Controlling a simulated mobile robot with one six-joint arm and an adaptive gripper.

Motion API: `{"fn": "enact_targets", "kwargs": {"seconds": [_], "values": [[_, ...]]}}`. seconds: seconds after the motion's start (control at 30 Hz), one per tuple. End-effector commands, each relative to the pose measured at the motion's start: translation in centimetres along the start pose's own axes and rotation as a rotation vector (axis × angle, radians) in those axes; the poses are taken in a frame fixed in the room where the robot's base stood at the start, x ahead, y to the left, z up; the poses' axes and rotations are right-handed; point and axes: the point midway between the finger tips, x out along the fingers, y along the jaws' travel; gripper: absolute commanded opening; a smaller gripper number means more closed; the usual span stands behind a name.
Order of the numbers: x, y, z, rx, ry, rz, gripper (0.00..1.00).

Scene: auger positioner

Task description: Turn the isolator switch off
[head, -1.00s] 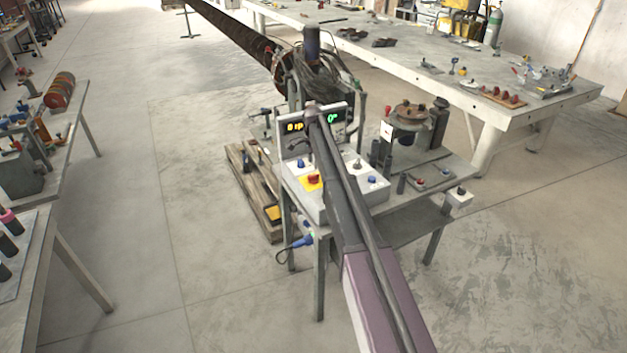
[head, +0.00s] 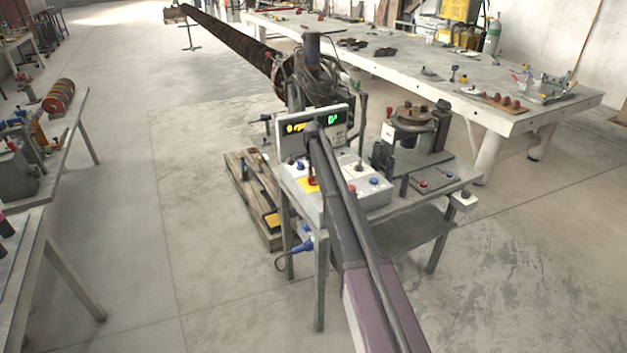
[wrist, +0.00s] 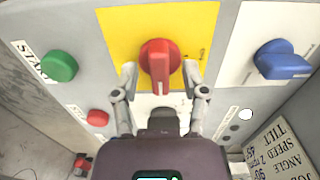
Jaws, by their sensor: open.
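The isolator switch (wrist: 159,62) is a red rotary knob on a yellow plate (wrist: 205,22) in the wrist view. Its grip bar stands upright in that picture. My gripper (wrist: 159,78) is open, with one finger on each side of the knob's lower part. A gap shows between each fingertip and the knob, so I see no firm hold. In the head view the red switch (head: 313,187) and yellow plate sit on the grey control box (head: 330,213), partly hidden by my gripper and arm.
A green START button (wrist: 59,66) and a red button (wrist: 97,118) are left of the plate. A blue knob (wrist: 282,60) is to its right. A display panel (head: 298,128) stands behind the box.

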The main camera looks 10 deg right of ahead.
Motion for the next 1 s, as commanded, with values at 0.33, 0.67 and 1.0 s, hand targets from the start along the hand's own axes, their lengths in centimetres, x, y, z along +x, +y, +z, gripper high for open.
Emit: {"fn": "enact_targets", "kwargs": {"seconds": [0.33, 0.67, 1.0], "values": [[0.11, 0.00, 0.00, 0.000, 0.000, 0.000, 0.57], [0.12, 0.00, 0.02, 0.000, 0.000, 0.000, 0.00], [0.13, 0.00, 0.04, -0.024, 0.000, 0.000, 0.00]]}}
